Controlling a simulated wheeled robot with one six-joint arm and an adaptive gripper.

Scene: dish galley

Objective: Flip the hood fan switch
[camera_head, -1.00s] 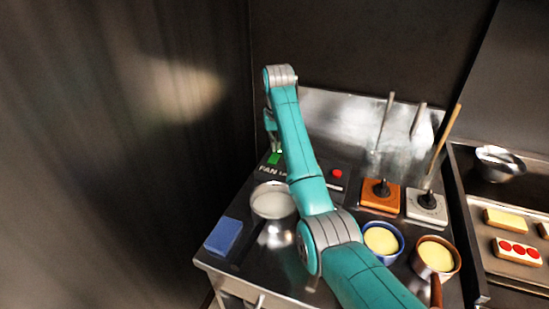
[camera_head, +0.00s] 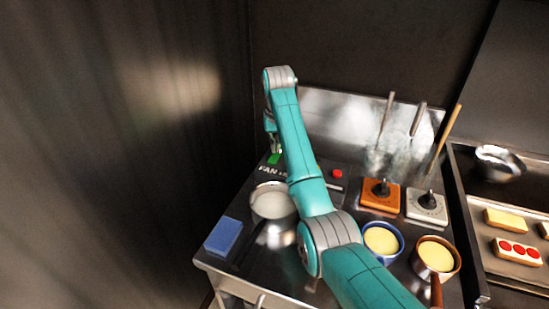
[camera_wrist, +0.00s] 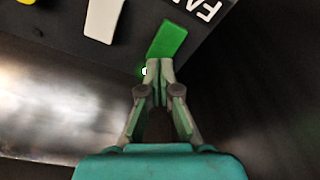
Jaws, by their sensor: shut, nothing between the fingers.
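A green switch piece (camera_head: 274,159) sits at the back left of the counter panel, beside white lettering (camera_head: 272,170) that begins "FAN". In the wrist view the green piece (camera_wrist: 168,38) lies just beyond my fingertips, with the lettering (camera_wrist: 205,8) to its right. My gripper (camera_wrist: 160,66) is shut and empty, its tips at the near end of the green piece. I cannot tell whether they touch it. A small bright light (camera_wrist: 145,71) glows left of the tips. In the head view my arm hides part of the panel.
A white paddle (camera_wrist: 103,18) lies left of the green piece. A pot (camera_head: 270,203) stands in front of the panel, near a blue block (camera_head: 223,236). A dark wall closes the left side.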

